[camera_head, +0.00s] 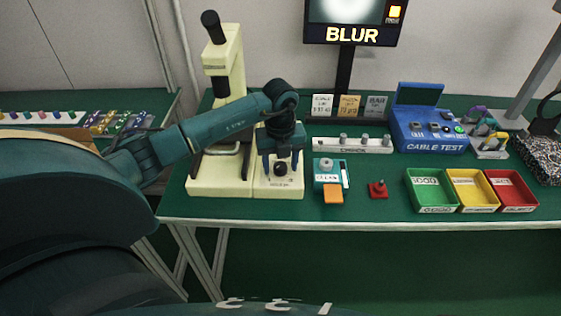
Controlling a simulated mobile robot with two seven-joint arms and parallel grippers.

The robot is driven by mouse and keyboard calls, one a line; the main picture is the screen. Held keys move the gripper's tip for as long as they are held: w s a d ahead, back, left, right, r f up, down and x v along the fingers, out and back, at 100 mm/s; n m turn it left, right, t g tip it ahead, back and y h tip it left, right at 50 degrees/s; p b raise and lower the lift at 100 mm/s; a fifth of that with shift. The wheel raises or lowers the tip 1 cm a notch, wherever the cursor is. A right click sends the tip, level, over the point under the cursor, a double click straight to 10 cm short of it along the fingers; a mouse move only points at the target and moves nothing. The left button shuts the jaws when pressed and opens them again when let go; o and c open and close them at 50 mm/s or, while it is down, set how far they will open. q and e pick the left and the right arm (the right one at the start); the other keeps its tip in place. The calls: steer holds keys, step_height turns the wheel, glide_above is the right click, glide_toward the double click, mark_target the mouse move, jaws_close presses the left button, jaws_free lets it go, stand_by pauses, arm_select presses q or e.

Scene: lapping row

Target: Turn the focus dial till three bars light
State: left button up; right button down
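The focus dial (280,169) is a black knob on a low cream box beside the cream microscope (222,85). My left gripper (281,168) points down over the box, with its two fingers apart, one on each side of the dial. It looks open, with slim gaps to the knob; contact is hard to tell. The monitor (353,22) at the top shows a pale blurry disc, the word BLUR and a small orange block at its right. Separate bars are too small to count. My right gripper is not in view.
Right of the dial are a teal device (328,168) with an orange block, a red stand (377,189), and green (418,207), yellow (461,207) and red (527,205) bins. A blue cable tester (405,140) stands behind. The bench's front edge is close below the dial.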

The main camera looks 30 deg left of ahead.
arm_select(q)
steer(key=c, duration=0.9)
steer(key=shift+c, duration=0.2)
